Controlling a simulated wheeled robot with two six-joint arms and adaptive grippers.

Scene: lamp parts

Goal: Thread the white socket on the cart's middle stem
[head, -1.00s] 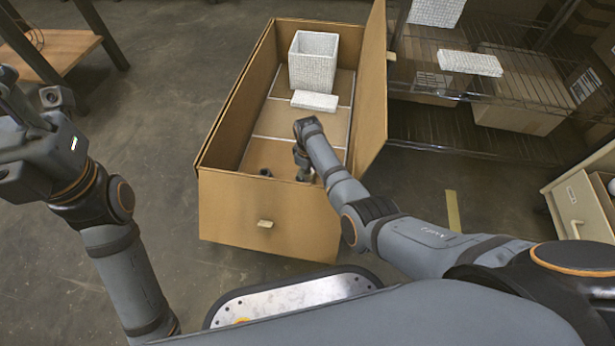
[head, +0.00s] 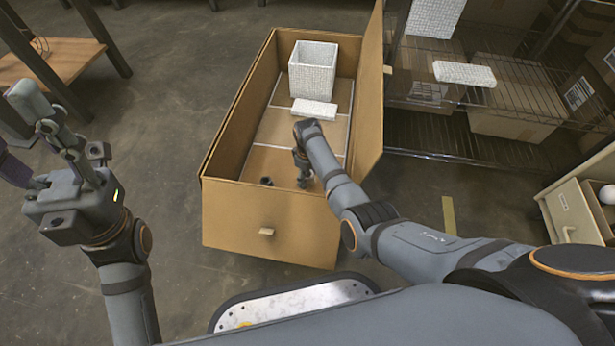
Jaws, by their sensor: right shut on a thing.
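My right gripper (head: 303,172) reaches down into the near end of the open cardboard box (head: 270,228). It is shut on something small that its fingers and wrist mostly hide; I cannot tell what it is. A small dark round piece (head: 266,181) lies on the box floor just left of it. My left gripper (head: 22,135) is at the left edge, away from the box, fingers spread and seemingly empty. I cannot make out a cart's middle stem. A small white rounded object (head: 607,194) shows in the drawer unit at the right edge; I cannot tell whether it is the socket.
A white textured open bin (head: 313,70) and a white slab (head: 314,109) are in the box's far part. A tall flap (head: 370,95) stands along its right side. A wire shelf (head: 440,100) holds cartons, and a wooden table (head: 50,58) is upper left. Floor between is clear.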

